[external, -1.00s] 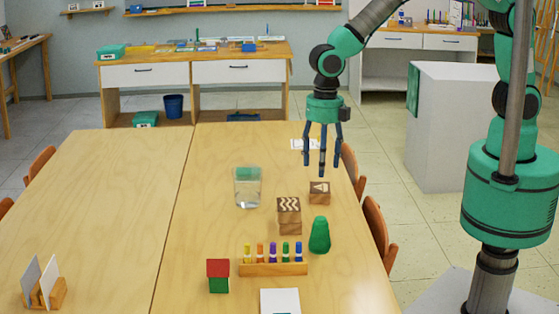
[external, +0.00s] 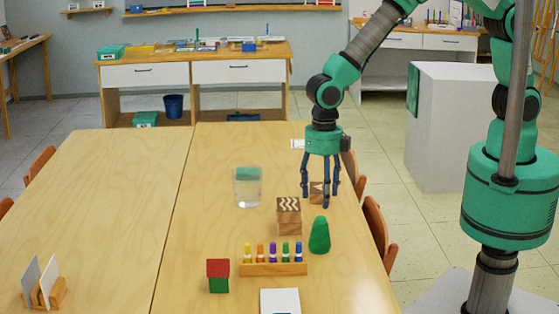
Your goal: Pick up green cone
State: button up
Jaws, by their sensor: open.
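The green cone (external: 320,236) stands upright on the wooden table, right of the middle, with a rounded top. My gripper (external: 319,200) points down above and slightly behind the cone in the external view. Its dark fingers are spread open, with nothing seen between them but a small wooden block (external: 316,191) behind. The fingertips look apart from the cone; how far is hard to tell from this view.
Stacked patterned blocks (external: 289,215) stand just left of the cone. A clear container (external: 246,188) stands farther back. The table's left half is mostly clear.

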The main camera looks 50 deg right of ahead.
aim_at(320, 218)
notch_tip(320, 218, down, 6)
jog(key=shift+r+b, duration=0.1)
jog(key=shift+b, duration=0.35)
jog(key=shift+w+d+f+b, duration=0.15)
jog(key=shift+f+b, duration=0.65)
jog(key=shift+f, duration=1.85)
jog(key=c, duration=1.3)
jog(key=shift+c, duration=0.2)
jog(key=shift+r, duration=0.2)
